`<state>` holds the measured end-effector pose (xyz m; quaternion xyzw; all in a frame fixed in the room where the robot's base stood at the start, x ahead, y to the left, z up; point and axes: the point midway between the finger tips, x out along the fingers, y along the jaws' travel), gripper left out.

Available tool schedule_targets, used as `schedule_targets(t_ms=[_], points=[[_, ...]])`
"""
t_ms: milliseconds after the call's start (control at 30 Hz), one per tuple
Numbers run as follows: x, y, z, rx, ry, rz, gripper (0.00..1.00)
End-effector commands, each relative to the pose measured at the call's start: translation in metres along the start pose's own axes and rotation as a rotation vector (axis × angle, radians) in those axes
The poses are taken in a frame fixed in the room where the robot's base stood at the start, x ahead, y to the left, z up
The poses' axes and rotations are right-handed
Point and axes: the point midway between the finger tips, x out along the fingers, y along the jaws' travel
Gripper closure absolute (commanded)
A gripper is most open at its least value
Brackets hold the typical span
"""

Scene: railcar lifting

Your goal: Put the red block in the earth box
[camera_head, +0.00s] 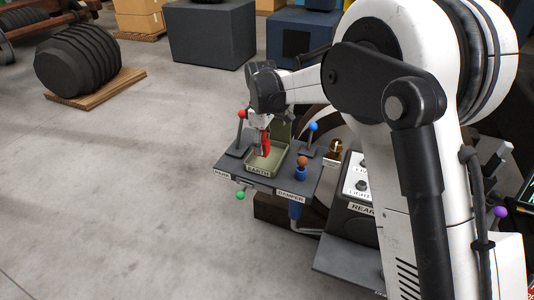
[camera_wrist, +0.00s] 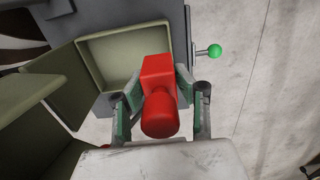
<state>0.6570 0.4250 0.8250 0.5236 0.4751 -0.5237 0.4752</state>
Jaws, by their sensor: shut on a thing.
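The red block (camera_wrist: 158,72), with a rounded red knob-like end, is held between the fingers of my gripper (camera_wrist: 160,110) in the wrist view. In the head view the red block (camera_head: 265,142) hangs from my gripper (camera_head: 259,122), over or just inside the earth box. The earth box (camera_wrist: 95,55) is an open olive-green tray with a raised lid (camera_wrist: 60,80) beside it; in the head view its front carries the label EARTH (camera_head: 258,171). The block covers part of the box's edge in the wrist view. I cannot tell whether the block touches the box.
A red-knobbed lever (camera_head: 241,114) and a blue-knobbed lever (camera_head: 313,126) flank the box. A green knob (camera_head: 240,195) sticks out in front, and a brown-topped blue piece (camera_head: 301,166) stands at its right.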

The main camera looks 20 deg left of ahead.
Motion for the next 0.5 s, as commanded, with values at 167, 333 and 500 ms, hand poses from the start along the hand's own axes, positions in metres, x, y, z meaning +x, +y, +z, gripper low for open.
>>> schedule_targets(t_ms=[167,333,500], points=[[0.022,0.035,-0.003,0.002,0.0,0.0,1.0],[0.033,0.054,-0.005,0.001,0.0,0.0,1.0],[0.038,0.059,-0.006,0.0,0.0,0.0,1.0]])
